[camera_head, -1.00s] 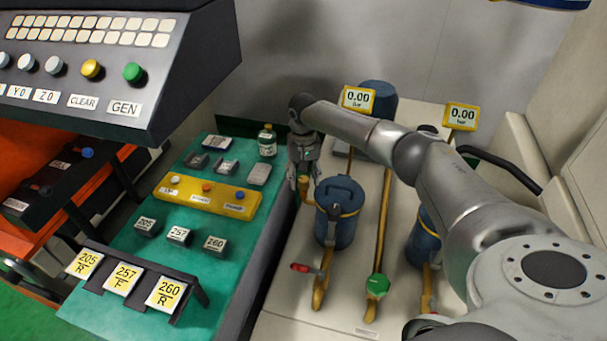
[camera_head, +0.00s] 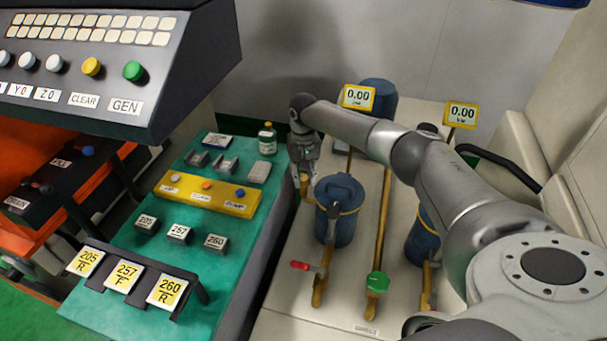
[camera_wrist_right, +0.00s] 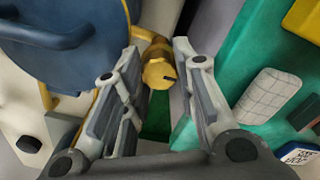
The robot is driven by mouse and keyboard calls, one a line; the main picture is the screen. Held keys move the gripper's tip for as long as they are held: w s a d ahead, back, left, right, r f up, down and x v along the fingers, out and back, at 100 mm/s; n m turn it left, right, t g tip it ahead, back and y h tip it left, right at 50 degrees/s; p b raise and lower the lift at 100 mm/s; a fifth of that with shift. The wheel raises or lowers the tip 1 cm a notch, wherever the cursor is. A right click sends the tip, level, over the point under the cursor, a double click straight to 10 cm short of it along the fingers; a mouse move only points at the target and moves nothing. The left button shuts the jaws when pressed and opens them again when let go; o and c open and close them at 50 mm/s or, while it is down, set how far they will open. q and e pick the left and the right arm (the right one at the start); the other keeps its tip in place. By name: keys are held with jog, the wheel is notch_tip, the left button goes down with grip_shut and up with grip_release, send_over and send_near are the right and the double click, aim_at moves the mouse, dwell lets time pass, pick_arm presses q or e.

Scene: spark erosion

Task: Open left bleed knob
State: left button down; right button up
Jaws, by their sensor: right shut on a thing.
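The left bleed knob is a brass knob (camera_wrist_right: 159,73) with a dark mark on its face, beside the left blue filter housing (camera_head: 337,228). In the head view the knob (camera_head: 304,187) shows small below my right gripper (camera_head: 304,176), at the housing's upper left. In the right wrist view the gripper (camera_wrist_right: 164,76) has one finger on each side of the knob, shut on it. The arm reaches in from the right, over the right filter housing (camera_head: 419,245). My left gripper is not in view.
A teal bench (camera_head: 150,262) with buttons and a small bottle (camera_head: 267,140) stands close to the left. Two yellow gauges read 0.00, one left (camera_head: 358,97) and one right (camera_head: 461,114).

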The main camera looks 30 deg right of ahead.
aim_at(303, 177)
jog(key=shift+n, duration=0.3)
jog(key=n+p, duration=0.1)
jog(key=n, duration=0.2)
jog(key=shift+n, duration=0.4)
jog(key=n, duration=0.9)
jog(key=shift+n, duration=2.3)
jog(key=o, duration=1.1)
jog(key=shift+c, duration=0.2)
notch_tip(303, 177, up, 12)
